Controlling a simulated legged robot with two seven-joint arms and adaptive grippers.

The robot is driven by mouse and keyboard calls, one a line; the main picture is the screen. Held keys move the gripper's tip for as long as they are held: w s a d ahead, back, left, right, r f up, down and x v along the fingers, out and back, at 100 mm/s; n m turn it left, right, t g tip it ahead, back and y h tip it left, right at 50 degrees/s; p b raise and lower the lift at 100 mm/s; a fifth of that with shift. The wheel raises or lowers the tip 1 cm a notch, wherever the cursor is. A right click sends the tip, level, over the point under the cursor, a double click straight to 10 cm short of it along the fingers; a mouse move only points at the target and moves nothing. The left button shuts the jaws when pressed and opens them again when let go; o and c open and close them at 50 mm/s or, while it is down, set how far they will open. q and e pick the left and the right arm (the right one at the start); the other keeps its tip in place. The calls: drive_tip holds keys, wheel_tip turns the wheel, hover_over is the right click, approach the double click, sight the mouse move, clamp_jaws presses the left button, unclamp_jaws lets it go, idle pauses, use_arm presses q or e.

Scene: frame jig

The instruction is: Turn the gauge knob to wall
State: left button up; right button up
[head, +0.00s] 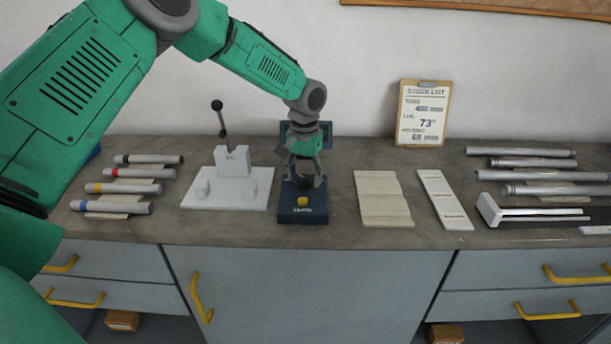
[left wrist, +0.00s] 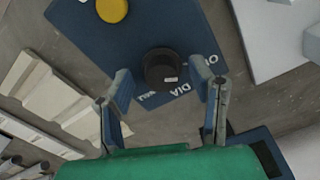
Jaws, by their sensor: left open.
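The gauge is a dark blue box (head: 302,213) on the workbench, with a yellow button (head: 302,201) near its front. In the left wrist view its blue top (left wrist: 120,45) carries a black round knob (left wrist: 161,69) with a small white mark. White lettering lies around the knob; "DIA" and part of "WALL" can be read, partly hidden. My left gripper (head: 305,181) is open, pointing down over the gauge. In the left wrist view its two fingers (left wrist: 160,95) stand on either side of the knob, with gaps visible. My right gripper is not in view.
A white clamp jig (head: 232,190) with a black-knobbed lever stands left of the gauge. Banded tubes (head: 120,189) lie further left. Pale grooved blocks (head: 382,198) and a white strip (head: 444,199) lie right, then bare tubes (head: 550,190). A clipboard (head: 422,113) leans on the wall.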

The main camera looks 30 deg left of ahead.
use_arm(q)
drive_tip(key=shift+a+f, duration=0.1)
drive_tip(key=shift+a, duration=0.1)
drive_tip(key=shift+c, duration=0.8)
clamp_jaws()
drive_tip(key=shift+w, duration=0.1)
